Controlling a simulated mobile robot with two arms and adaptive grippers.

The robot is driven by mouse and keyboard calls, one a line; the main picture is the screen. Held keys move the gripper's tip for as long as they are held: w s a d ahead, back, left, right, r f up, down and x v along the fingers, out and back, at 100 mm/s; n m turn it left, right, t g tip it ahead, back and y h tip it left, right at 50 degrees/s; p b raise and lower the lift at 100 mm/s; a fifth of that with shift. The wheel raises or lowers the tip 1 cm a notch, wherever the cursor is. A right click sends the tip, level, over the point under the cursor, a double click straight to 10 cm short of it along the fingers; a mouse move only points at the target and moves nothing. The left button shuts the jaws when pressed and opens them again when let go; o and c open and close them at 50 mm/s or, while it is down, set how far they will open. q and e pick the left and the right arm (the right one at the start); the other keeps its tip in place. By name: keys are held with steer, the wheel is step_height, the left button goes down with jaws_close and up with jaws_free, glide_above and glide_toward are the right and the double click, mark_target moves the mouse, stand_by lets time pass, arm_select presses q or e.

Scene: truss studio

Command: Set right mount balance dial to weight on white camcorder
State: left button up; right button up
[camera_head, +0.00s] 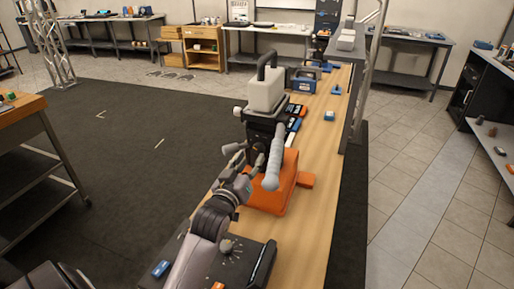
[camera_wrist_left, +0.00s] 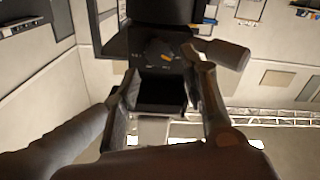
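The white camcorder (camera_head: 265,90) with a dark top handle sits upright on a black mount (camera_head: 264,124) above an orange base (camera_head: 272,194) on the wooden bench. My left gripper (camera_head: 252,160) is at the near side of the mount, below the camcorder. In the left wrist view its dark fingers (camera_wrist_left: 162,92) stand apart with nothing between them, and the dial lies beyond their tips. The dial cannot be made out in the head view. My right gripper is not in view.
A grey handle (camera_head: 273,168) slants down from the mount beside my gripper. A dark panel with a knob (camera_head: 228,248) lies at the bench's near end. Dark open floor lies left.

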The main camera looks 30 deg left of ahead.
mark_target(258, 149)
arm_select(q)
steer(key=x, duration=0.6)
steer(key=shift+p, duration=0.3)
steer(key=shift+s, duration=0.1)
steer(key=shift+c, duration=0.3)
steer(key=c, duration=0.8)
